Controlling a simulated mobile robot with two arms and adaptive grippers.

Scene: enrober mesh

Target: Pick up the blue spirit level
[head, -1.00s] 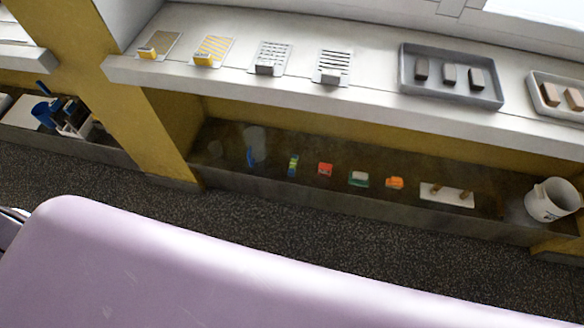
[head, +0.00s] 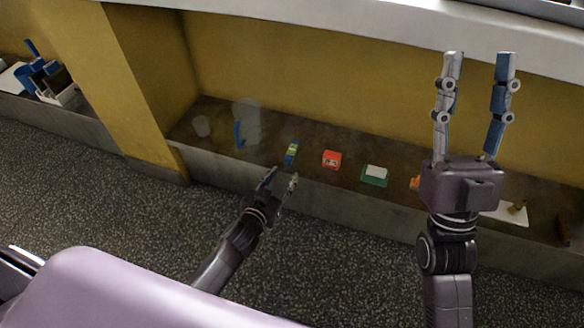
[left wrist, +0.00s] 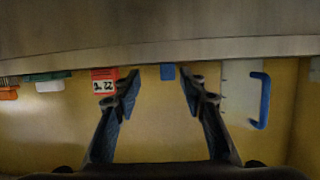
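The blue spirit level (head: 291,152), a small blue block with a yellow-green part, lies on the low dark shelf between the clear jug and a red box. Its blue end (left wrist: 167,72) shows between the fingertips in the left wrist view, partly hidden by the shelf's edge. My left gripper (head: 280,178) is open and empty, just in front of the shelf and a little short of the level. In the left wrist view its fingers (left wrist: 160,78) stand apart on either side of the level. My right gripper (head: 480,58) is open, raised at the right.
A clear jug (head: 248,122) with a blue handle stands left of the level. The red box (head: 332,160) and a green-and-white block (head: 375,175) stand to its right. The shelf's front edge (left wrist: 160,55) crosses the left wrist view.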

